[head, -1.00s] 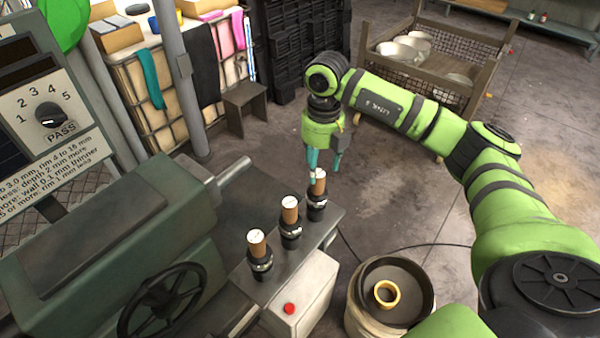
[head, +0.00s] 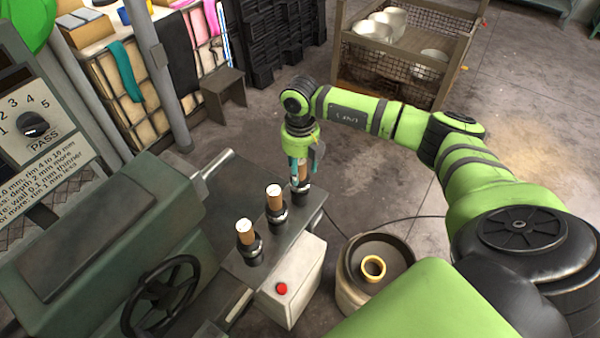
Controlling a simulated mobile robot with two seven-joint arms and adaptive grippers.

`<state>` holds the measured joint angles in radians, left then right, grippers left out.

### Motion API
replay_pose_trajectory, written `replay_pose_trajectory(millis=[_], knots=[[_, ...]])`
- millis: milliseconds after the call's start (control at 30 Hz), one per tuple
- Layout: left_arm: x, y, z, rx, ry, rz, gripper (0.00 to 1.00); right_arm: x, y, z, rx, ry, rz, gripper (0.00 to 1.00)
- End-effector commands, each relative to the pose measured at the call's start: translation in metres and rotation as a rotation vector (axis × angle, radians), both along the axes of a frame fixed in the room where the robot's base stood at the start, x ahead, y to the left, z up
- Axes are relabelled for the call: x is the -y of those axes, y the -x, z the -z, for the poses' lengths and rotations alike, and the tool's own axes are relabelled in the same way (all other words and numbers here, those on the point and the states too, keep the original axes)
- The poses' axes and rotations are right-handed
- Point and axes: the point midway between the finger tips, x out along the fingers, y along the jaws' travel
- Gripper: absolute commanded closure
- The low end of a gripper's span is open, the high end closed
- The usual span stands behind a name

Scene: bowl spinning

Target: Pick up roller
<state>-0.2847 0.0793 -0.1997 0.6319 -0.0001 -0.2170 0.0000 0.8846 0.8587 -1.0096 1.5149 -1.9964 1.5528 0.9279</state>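Three rollers with brown shafts and pale tops stand upright in black holders on the machine's bench. The near roller (head: 246,232) and the middle roller (head: 275,199) stand free. My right gripper (head: 303,176) points down at the far roller (head: 305,173), with its teal fingers on either side of the shaft. The far roller's top is hidden by the gripper, and its base is in its holder. I cannot tell whether the fingers touch it. My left gripper is not in view.
A machine with a handwheel (head: 162,297) and a dial panel stands at left. A red button (head: 281,288) is on the box in front. A bucket (head: 352,290) holding a yellow ring (head: 373,267) is to the right. A mesh crate (head: 398,88) with bowls stands behind.

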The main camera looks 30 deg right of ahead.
Motion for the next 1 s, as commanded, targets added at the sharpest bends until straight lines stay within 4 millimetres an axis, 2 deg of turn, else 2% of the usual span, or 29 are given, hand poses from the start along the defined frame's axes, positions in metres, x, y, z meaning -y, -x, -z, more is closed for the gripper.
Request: replay_pose_trajectory(millis=[33,67,100,333,567,667,867,1000], knots=[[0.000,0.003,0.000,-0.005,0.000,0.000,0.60,0.000,0.000,0.000,0.000,0.000,0.000,0.72],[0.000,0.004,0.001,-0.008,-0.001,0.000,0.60,0.000,0.000,0.000,0.000,0.000,0.000,0.84],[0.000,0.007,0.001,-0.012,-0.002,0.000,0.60,0.000,0.000,0.000,0.000,0.000,0.000,1.00],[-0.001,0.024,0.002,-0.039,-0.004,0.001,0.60,0.000,0.000,-0.001,0.001,-0.001,0.000,1.00],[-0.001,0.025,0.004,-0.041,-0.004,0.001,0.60,0.000,-0.001,-0.004,0.004,-0.001,0.000,1.00],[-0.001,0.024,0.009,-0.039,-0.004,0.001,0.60,0.000,-0.001,-0.011,0.004,0.000,0.000,1.00],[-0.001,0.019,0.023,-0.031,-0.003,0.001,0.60,0.000,-0.002,-0.038,0.009,0.000,-0.001,1.00],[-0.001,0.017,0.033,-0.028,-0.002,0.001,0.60,0.022,0.013,-0.052,0.005,0.004,0.005,1.00]])
